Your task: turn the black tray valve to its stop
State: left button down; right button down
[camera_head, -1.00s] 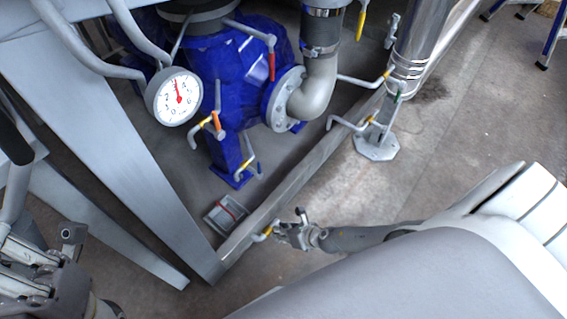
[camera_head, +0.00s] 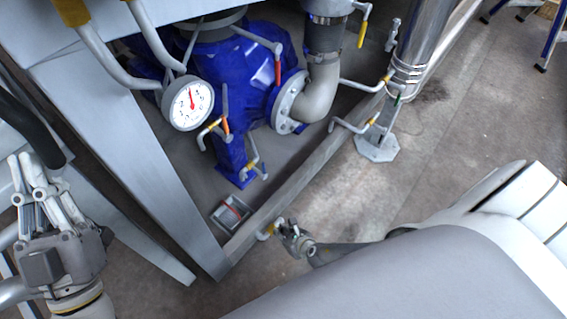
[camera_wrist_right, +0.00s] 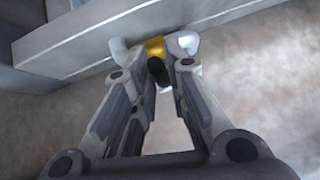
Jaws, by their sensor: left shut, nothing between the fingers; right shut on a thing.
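The tray valve shows in the right wrist view as a black handle (camera_wrist_right: 158,72) beside a yellow collar (camera_wrist_right: 155,47) on a pale pipe. The handle lies between the fingertips of my right gripper (camera_wrist_right: 166,68), which is shut on it. In the head view, the right gripper (camera_head: 284,231) is at the low frame beam, next to the valve's yellow collar (camera_head: 268,231). The fingers partly hide the valve there, and the handle's exact angle is hard to tell. My left gripper (camera_head: 36,172) is shut and empty at the left, pointing up, away from the valve.
A grey frame beam (camera_head: 300,195) runs diagonally behind the valve. Beyond it are a blue pump (camera_head: 242,75), a round gauge (camera_head: 190,104), a small grey box with a red line (camera_head: 232,213) and several other valves. The concrete floor at right (camera_head: 470,120) is clear.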

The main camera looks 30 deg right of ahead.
jog(key=shift+a, duration=0.1)
dwell(0.3)
jog(key=c, duration=1.4)
grip_release()
jog(key=shift+c, duration=0.2)
jog(key=shift+s, duration=0.1)
jog(key=v, duration=1.2)
